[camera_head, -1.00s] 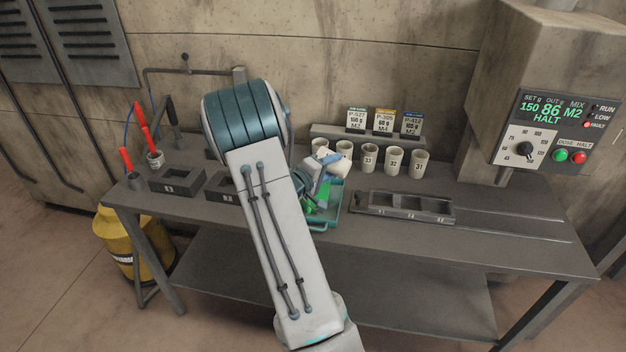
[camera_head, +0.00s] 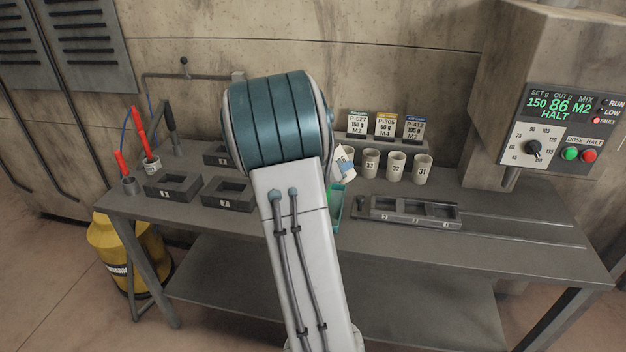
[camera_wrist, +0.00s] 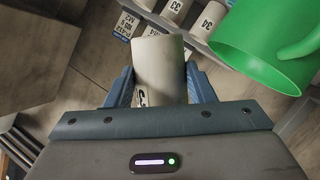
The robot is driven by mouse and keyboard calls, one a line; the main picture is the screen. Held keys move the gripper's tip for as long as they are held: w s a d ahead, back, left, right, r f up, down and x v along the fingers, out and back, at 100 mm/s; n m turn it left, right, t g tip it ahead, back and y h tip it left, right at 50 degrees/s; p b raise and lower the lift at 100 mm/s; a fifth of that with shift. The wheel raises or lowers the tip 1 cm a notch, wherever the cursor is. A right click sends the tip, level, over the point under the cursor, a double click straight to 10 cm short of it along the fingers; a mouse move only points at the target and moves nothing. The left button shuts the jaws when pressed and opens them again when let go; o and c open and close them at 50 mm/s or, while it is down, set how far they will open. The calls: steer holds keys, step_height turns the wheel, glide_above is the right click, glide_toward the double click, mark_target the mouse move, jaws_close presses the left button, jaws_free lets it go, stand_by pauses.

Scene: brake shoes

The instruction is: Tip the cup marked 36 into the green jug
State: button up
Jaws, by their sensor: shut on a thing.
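My gripper (camera_wrist: 160,84) is shut on a pale cup (camera_wrist: 158,58), with one blue finger on each side. The cup's dark number is partly hidden in the wrist view. In the head view a tilted pale cup with dark marking (camera_head: 344,164) shows at the right edge of my arm; its number is too small to read surely. The green jug (camera_wrist: 262,45) is at upper right in the wrist view, beside and apart from the held cup, its handle to the right.
Cups 33 (camera_head: 370,163), 32 (camera_head: 396,167) and 31 (camera_head: 422,170) stand in a row at the back. A cup marked 34 (camera_wrist: 208,18) shows in the wrist view.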

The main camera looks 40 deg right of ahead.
mark_target(344, 181)
steer(key=shift+s+d+f+m+b, duration=0.15)
steer(key=shift+s+f+m+b, duration=0.15)
steer(key=shift+f+b, duration=0.5)
steer(key=shift+s+d+f+m+b, duration=0.1)
steer(key=shift+s+f+m+b, duration=0.15)
steer(key=shift+f+b, duration=0.55)
steer(key=b, duration=0.1)
steer(key=s+m+t+b, duration=0.1)
steer(key=b, duration=0.1)
steer(key=shift+d+f+m+y+b, duration=0.25)
steer(key=shift+f+y+b, duration=0.05)
steer(key=shift+s+d+f+m+t+b, duration=0.2)
steer(key=shift+f+m+b, duration=0.25)
steer(key=shift+b, duration=0.95)
steer(key=shift+s+d+f+m+t+b, duration=0.1)
steer(key=shift+s+f+m+t+b, duration=0.25)
steer(key=shift+b, duration=1)
steer(key=shift+s+d+f+m+t+b, duration=0.15)
steer(key=shift+f+m+b, duration=0.35)
steer(key=shift+b, duration=0.9)
steer(key=shift+r, duration=0.1)
steer(key=shift+s, duration=0.1)
